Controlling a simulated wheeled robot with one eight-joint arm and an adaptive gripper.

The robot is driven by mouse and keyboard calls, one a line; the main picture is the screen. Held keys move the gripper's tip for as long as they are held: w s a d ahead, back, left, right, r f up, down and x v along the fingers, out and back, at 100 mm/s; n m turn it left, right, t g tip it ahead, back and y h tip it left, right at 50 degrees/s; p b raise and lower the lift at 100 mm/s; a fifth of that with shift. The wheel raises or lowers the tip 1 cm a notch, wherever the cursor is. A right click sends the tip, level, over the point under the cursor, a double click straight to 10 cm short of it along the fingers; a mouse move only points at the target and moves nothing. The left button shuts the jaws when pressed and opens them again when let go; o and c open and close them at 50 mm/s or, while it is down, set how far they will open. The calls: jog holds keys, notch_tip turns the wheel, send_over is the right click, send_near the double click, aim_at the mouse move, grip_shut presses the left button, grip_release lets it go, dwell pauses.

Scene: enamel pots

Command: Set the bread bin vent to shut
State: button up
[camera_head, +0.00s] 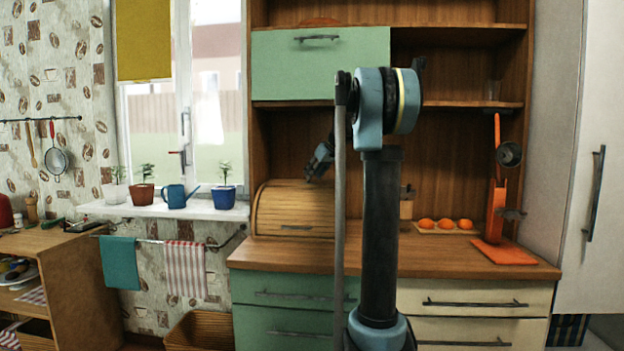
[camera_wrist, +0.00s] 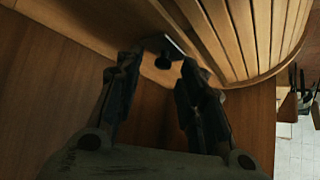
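The wooden roll-top bread bin (camera_head: 292,210) stands on the counter at the back left of the hutch, its slatted front down. My gripper (camera_head: 319,162) is at its upper right, seen small and partly behind my own arm. In the wrist view the bin's slatted front (camera_wrist: 235,38) curves across the upper right. My gripper (camera_wrist: 162,68) is open, one finger on each side of the knob in the picture. I cannot tell whether either finger touches it.
Several orange fruits on a board (camera_head: 445,226) and an orange stand (camera_head: 498,205) are to the right on the wooden counter (camera_head: 420,262). A green cabinet door (camera_head: 318,65) hangs above the bin. The window sill with pots (camera_head: 165,209) is to the left.

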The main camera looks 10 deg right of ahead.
jog(key=v, duration=1)
jog(key=s+f+m+g+h, duration=0.2)
jog(key=s+f+m, duration=0.1)
jog(key=s+f, duration=1.7)
jog(key=s+f+m+g+h, duration=0.2)
jog(key=s+f+m+g, duration=0.1)
jog(key=s+f, duration=1.8)
jog(key=s, duration=0.7)
jog(key=shift+a+h, duration=0.35)
jog(key=shift+h, duration=0.05)
jog(key=shift+w+f+g, duration=0.25)
jog(key=shift+w+g, duration=0.05)
jog(key=shift+w, duration=0.1)
